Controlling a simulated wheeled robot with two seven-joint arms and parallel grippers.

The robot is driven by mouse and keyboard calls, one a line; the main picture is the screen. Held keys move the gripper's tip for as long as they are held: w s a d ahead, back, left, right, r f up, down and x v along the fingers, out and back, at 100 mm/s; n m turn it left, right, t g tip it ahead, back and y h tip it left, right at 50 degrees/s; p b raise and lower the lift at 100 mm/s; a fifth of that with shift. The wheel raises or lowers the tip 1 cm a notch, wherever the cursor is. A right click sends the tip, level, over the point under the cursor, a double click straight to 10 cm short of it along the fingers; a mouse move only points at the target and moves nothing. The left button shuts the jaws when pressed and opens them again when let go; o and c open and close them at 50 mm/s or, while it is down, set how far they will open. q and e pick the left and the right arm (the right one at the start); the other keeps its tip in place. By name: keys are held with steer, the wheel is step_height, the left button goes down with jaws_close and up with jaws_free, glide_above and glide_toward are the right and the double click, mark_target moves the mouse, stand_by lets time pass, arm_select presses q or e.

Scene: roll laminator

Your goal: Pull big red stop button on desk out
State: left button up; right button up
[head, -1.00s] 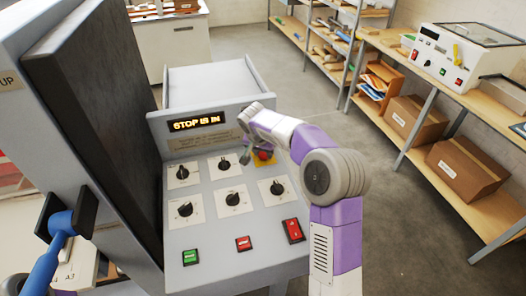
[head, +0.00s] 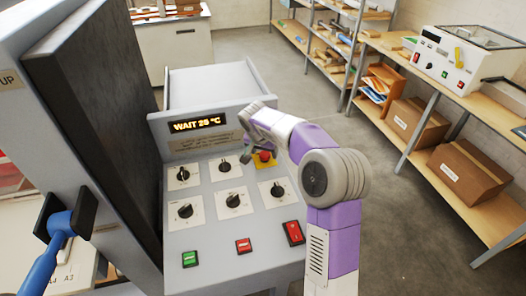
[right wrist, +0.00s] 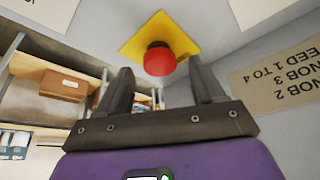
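The big red stop button (head: 264,156) sits on a yellow plate (head: 277,161) at the upper right of the grey machine's control panel. In the right wrist view the round red button (right wrist: 160,60) stands out from its yellow plate (right wrist: 183,39). My right gripper (head: 248,160) is close beside the button in the head view. In the right wrist view its two dark fingers are spread apart, with the button beyond and between the tips and a visible gap on each side. The display (head: 198,124) reads "WAIT 26 °C". My left gripper is not in view.
The panel holds several black knobs (head: 233,200), a green button (head: 190,258), a red button (head: 243,245) and a red rocker switch (head: 293,232). A blue handle (head: 58,230) is at the left. Shelves with boxes (head: 467,176) stand at the right beyond open floor.

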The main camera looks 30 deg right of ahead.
steer(key=shift+f, duration=0.1)
steer(key=p+v, duration=0.1)
steer(key=v, duration=0.6)
steer(key=shift+r, duration=0.25)
steer(key=shift+a, duration=0.1)
